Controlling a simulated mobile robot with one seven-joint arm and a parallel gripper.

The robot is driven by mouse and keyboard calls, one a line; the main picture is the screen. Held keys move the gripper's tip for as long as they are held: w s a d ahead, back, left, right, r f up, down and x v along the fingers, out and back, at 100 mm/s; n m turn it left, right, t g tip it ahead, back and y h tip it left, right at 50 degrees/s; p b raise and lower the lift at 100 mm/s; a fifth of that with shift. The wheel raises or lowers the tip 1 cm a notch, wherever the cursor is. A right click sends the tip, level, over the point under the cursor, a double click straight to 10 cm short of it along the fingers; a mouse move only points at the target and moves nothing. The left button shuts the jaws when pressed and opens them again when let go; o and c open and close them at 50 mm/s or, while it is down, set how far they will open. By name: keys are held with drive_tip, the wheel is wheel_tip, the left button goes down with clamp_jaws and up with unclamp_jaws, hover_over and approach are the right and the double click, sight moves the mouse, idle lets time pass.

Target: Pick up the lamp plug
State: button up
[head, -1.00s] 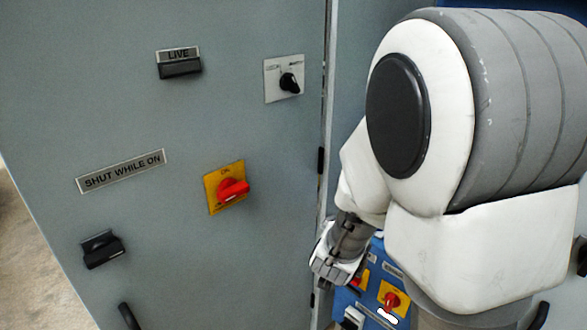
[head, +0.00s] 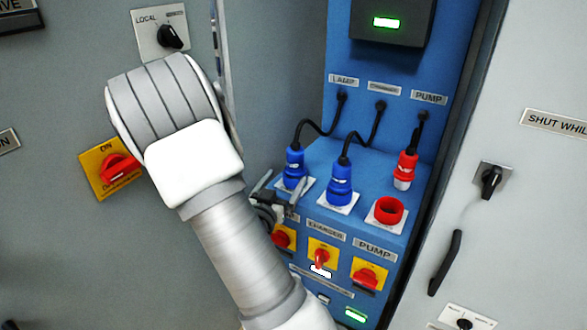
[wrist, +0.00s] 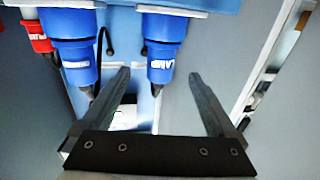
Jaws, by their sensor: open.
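The lamp plug (head: 294,165) is blue with a black cable and stands upright in the leftmost socket of the blue panel's ledge. In the wrist view, which is upside down, the lamp plug (wrist: 164,48) shows its "LAMP" lettering. My gripper (head: 283,185) is open and empty, close beside the plug and low near its socket. In the wrist view my gripper's fingers (wrist: 160,76) lie to either side of the plug's line. No contact shows, and I cannot tell how deep the plug sits between them.
A second blue plug (head: 340,183) stands close to the right. A red plug (head: 405,168) hangs by its cable above an empty red socket (head: 388,212). Yellow-backed rotary switches (head: 322,255) sit below. Grey cabinet doors (head: 505,95) flank the recess.

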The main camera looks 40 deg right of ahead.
sight(299, 155)
drive_tip(key=x, duration=1.2)
drive_tip(key=shift+w+d+b, duration=0.1)
drive_tip(key=shift+w+b, duration=0.05)
drive_tip(key=shift+b, duration=0.2)
drive_tip(key=shift+r, duration=0.1)
clamp_jaws()
